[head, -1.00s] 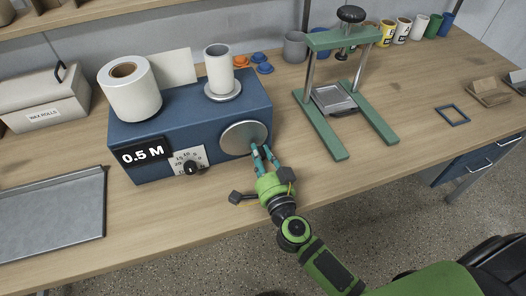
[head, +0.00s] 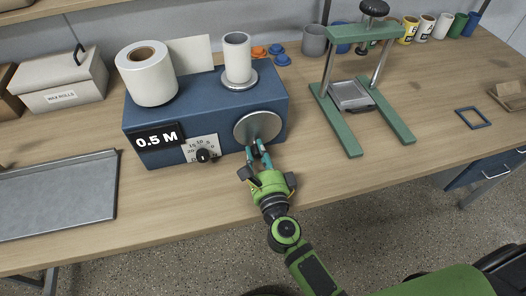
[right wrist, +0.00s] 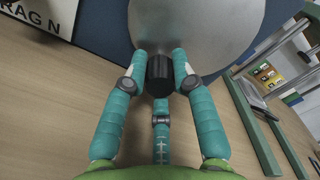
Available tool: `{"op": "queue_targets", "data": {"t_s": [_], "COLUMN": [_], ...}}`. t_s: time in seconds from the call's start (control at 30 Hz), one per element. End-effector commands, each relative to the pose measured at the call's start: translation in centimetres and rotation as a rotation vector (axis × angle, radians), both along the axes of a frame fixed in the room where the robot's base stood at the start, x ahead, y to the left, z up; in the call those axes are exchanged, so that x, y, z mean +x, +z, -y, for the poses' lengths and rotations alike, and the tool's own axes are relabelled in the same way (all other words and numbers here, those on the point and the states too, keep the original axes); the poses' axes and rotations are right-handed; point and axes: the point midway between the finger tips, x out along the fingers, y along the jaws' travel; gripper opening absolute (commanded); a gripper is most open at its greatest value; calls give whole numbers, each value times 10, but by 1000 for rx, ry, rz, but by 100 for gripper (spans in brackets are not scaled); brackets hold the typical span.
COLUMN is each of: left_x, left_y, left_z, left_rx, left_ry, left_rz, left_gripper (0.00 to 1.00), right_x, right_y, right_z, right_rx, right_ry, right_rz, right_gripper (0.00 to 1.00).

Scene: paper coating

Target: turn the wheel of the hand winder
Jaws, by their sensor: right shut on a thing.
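The hand winder is a blue box (head: 225,118) on the bench, with a white roll and a grey-white core on top. Its wheel (head: 257,127) is a round silver disc on the front face at the right. In the right wrist view the wheel (right wrist: 195,30) fills the top, with a black handle knob (right wrist: 159,75) on it. My right gripper (head: 257,152) is at the wheel's lower edge. Its teal fingers (right wrist: 163,82) are closed around the knob. The knob is hidden by the fingers in the head view. My left gripper is not in view.
A "0.5 M" display (head: 158,138) and a dial (head: 205,155) are left of the wheel. A green press frame (head: 340,130) stands to the right. A grey metal tray (head: 60,195) lies at the left. Bare bench lies in front of the winder.

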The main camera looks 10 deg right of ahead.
Motion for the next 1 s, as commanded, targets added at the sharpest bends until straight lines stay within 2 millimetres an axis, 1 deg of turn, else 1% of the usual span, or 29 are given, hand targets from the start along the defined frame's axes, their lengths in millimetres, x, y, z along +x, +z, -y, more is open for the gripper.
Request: {"op": "queue_targets", "data": {"t_s": [0.2,0.5,0.73,1.0], "left_x": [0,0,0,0], "left_y": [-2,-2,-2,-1], "left_z": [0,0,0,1], "left_rx": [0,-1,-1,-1], "left_ry": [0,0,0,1], "left_rz": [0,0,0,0], "left_gripper": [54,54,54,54], "right_x": [0,-1,-1,-1], "right_y": [4,10,14,16], "right_z": [-10,-19,-23,-24], "right_rx": [207,445,564,621], "right_ry": [2,2,3,4], "right_rz": [-6,-15,-18,-18], "right_gripper": [0,0,0,0]}}
